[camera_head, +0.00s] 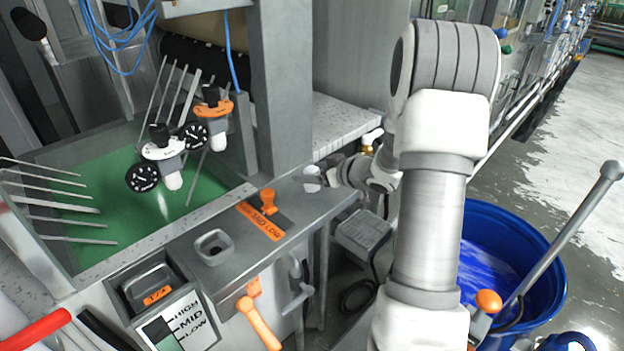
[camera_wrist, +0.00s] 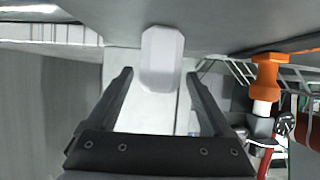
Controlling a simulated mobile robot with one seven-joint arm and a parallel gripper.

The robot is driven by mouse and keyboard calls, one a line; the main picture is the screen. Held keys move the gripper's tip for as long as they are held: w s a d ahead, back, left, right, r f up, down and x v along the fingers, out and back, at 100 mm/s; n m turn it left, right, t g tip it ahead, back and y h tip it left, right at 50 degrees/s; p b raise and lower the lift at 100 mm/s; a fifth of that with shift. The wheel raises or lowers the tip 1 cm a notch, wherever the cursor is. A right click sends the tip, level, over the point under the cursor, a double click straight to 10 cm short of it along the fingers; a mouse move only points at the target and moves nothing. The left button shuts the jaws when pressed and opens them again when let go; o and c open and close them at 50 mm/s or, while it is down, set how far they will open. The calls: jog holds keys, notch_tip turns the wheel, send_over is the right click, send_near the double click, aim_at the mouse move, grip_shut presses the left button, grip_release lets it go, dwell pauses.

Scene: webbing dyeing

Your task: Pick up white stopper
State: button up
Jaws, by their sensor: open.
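The white stopper (camera_wrist: 162,58) is a pale block with cut corners in the wrist view, against the grey metal surface. It lies between and just beyond the two dark fingertips of my gripper (camera_wrist: 160,76). The fingers are spread, with a visible gap on each side of it. In the head view the white stopper (camera_head: 312,177) is small, near the right end of the grey metal counter (camera_head: 335,208). My gripper (camera_head: 330,176) is beside it, coming from the right, with its fingers partly hidden there.
An orange stopper (camera_head: 268,202) stands on the counter to the left, and also shows in the wrist view (camera_wrist: 266,75). An empty square socket (camera_head: 213,246) is further left. A blue barrel (camera_head: 510,240) is at right.

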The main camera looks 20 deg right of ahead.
aim_at(305, 171)
jog(key=shift+x, duration=1.6)
jog(key=shift+d, duration=0.1)
grip_shut()
